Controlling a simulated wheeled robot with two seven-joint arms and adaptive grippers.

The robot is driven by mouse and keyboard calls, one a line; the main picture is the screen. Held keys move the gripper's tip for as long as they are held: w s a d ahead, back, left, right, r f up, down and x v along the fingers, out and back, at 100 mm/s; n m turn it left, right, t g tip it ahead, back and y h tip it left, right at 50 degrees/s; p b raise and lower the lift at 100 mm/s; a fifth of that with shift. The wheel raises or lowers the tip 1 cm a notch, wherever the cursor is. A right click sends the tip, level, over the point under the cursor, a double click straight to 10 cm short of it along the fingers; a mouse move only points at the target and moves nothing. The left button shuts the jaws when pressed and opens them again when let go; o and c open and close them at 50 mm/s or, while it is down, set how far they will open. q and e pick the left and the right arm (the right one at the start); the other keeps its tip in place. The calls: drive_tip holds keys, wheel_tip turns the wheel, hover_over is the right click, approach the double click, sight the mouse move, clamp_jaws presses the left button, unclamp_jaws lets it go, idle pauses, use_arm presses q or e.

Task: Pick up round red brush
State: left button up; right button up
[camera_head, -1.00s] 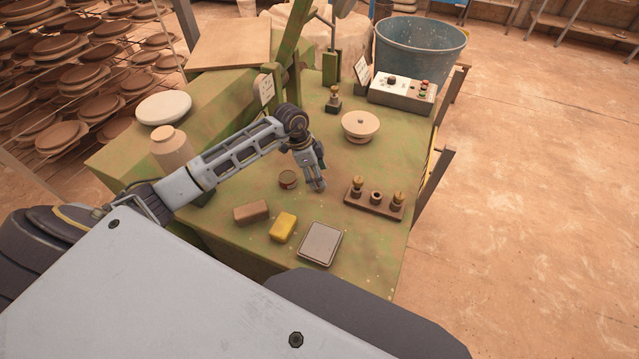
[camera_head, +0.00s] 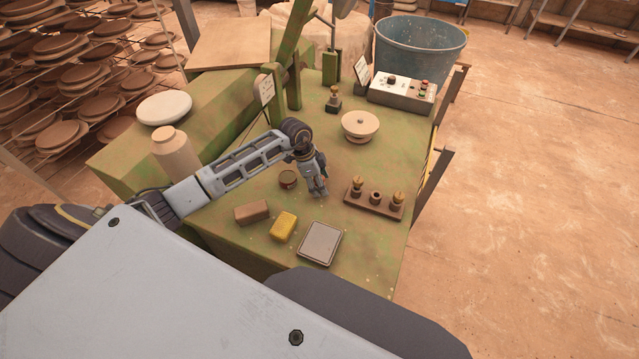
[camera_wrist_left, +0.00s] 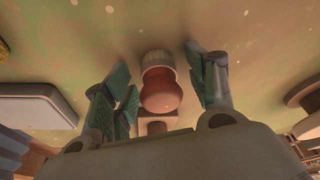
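A small round red-brown brush (camera_head: 288,179) stands on the green table, just left of my left gripper (camera_head: 319,188) in the head view. In the left wrist view a round red body with a pale ribbed band, apparently the brush (camera_wrist_left: 160,94), shows between the fingers of my left gripper (camera_wrist_left: 163,88). The fingers are spread, with gaps on both sides of it, and are not closed on it. How far above the table the fingertips are is hard to tell. My right gripper is not in view.
A brown block (camera_head: 251,212), a yellow sponge (camera_head: 283,226) and a grey tray (camera_head: 320,243) lie on the near side. A rack with brass-topped pieces (camera_head: 374,199) stands right of the gripper. A pale bowl (camera_head: 360,125) and a control box (camera_head: 402,90) stand farther back.

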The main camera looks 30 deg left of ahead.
use_arm(q)
drive_tip(key=c, duration=1)
drive_tip(key=shift+o, duration=0.2)
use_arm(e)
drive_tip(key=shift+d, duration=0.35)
use_arm(q)
drive_tip(key=shift+r, duration=0.1)
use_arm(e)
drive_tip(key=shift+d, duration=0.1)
use_arm(q)
wheel_tip(320, 180, up, 18)
drive_tip(key=b, duration=0.1)
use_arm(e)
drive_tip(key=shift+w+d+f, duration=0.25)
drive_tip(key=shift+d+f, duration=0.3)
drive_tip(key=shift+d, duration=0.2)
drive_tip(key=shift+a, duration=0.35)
use_arm(q)
drive_tip(key=o, duration=0.3)
drive_tip(key=shift+c, duration=1)
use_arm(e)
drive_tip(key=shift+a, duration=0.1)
